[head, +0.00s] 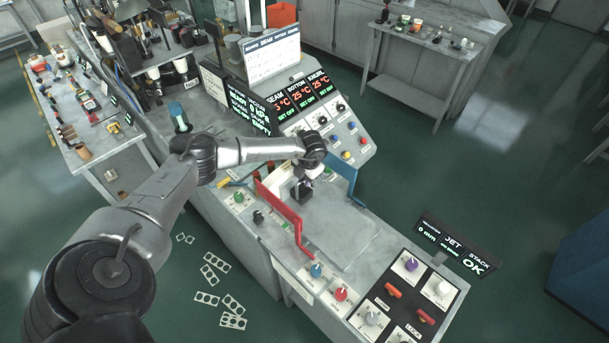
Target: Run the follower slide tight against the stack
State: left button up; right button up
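My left arm reaches in from the left over the machine bench. My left gripper (301,190) is a small dark shape above the bench top, pointing down between a red bar (279,214) and a blue bracket (346,184). Its fingers are too small and dark to tell open from shut. I cannot make out the follower slide or the stack for certain; the gripper and wrist cover part of that area. A sign (456,247) at the bench's right reads "JET" and "STACK OK". My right gripper is not in view.
A sloped console (338,128) with knobs and red temperature readouts stands behind the gripper. A flat clear plate (345,235) lies in front of it. Knobs and red switches (393,291) fill the near right end. Several punched strips (208,298) lie on the floor.

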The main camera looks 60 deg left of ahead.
pick_arm(q)
jog(key=shift+f, duration=0.1)
grip_shut()
dwell(0.4)
